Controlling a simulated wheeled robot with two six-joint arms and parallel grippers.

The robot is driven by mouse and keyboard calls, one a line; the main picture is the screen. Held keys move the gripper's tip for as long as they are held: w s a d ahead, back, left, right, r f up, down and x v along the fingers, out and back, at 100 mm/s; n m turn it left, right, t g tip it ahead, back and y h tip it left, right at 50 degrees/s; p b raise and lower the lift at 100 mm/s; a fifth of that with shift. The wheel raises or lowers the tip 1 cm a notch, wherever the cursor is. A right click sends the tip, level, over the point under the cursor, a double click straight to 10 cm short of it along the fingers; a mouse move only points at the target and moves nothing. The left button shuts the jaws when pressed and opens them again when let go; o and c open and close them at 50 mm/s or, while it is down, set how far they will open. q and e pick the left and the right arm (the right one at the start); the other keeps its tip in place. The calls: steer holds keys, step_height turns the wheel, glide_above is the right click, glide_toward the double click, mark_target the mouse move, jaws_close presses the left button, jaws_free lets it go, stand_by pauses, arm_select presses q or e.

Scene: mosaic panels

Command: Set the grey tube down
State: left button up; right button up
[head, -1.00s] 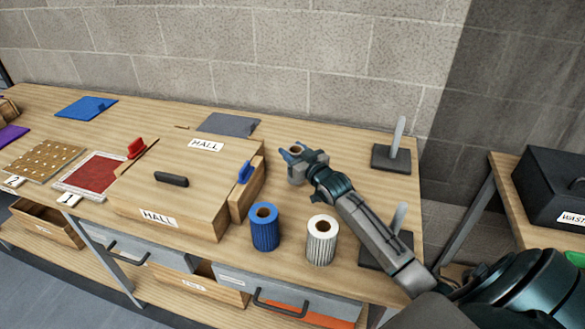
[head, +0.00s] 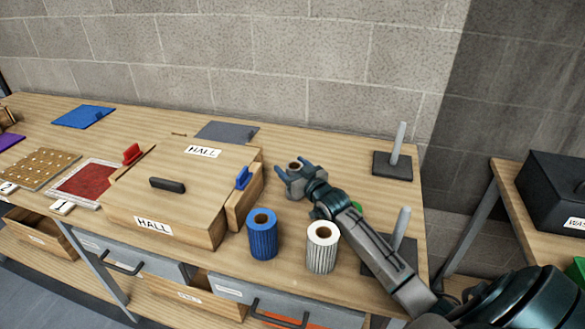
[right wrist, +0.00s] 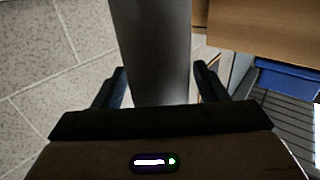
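My right gripper's blue fingers stand apart on either side of the tube, with small gaps. In the right wrist view the tube (right wrist: 153,50) fills the space between the two dark fingers (right wrist: 158,85). The tube's lower end is hidden in the head view, so its contact with the table is hard to tell. My left gripper is not in view.
A blue tube (head: 262,238) and a white tube (head: 322,250) stand at the table's front. Two dark bases with grey pegs (head: 398,145) (head: 401,228) are at right. The HALL box (head: 190,205) is at left. Bare wood (head: 335,160) lies behind the gripper.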

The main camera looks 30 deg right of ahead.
steer(key=shift+r, duration=0.15)
steer(key=shift+s, duration=0.15)
steer(key=s+b, duration=0.2)
steer(key=s, duration=0.9)
steer(key=shift+s, duration=0.4)
